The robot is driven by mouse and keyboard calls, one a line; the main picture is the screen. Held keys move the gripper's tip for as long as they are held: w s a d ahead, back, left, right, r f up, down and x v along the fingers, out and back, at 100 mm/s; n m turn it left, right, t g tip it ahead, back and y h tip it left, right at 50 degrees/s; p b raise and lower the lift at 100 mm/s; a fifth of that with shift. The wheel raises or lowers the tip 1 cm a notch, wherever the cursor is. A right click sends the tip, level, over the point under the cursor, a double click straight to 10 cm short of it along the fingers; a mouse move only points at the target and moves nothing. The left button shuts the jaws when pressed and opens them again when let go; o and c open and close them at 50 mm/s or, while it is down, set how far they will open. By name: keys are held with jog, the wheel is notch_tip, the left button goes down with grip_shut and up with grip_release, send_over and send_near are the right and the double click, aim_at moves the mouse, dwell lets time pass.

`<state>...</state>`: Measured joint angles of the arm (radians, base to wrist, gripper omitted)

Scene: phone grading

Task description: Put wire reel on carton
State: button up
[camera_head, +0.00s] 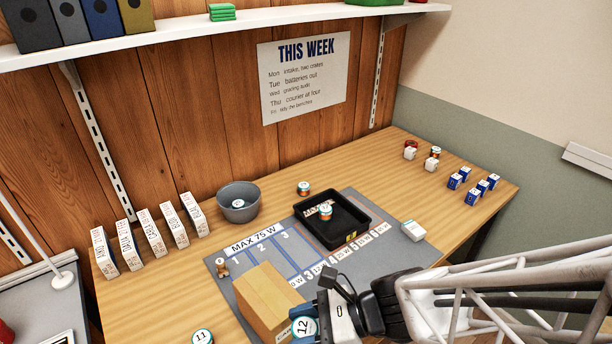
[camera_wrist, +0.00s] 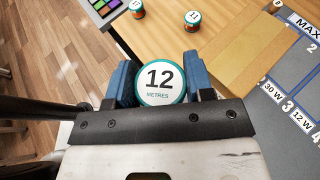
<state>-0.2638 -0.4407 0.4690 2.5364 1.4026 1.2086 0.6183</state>
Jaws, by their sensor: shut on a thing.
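A wire reel with a white and teal top marked 12 METRES (camera_wrist: 160,80) is clamped between the blue fingers of my gripper (camera_wrist: 160,72). In the head view the reel (camera_head: 304,328) shows partly, with my gripper (camera_head: 322,318) around it at the bottom centre. The carton (camera_head: 262,292) is a plain tan box with a bare top, standing at the front of the grey mat. The held reel shows just right of the carton's lower right corner. The wrist view shows the carton's top (camera_wrist: 235,45) beyond the reel, to the upper right. The reel's height above the table is unclear.
A reel marked 11 (camera_head: 203,337) stands left of the carton. A black tray (camera_head: 350,238) holding a reel (camera_head: 325,211) lies behind it on the grey mat (camera_head: 400,258). A grey bowl (camera_head: 238,212) and several upright white boxes (camera_head: 152,235) stand further left.

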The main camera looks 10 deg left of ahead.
send_over(266, 292)
jog(key=shift+f, duration=0.7)
jog(key=shift+f, duration=1.8)
jog(key=o, duration=0.9)
jog(key=shift+f, duration=0.15)
jog(key=shift+r, duration=0.2)
jog(key=v, duration=1.2)
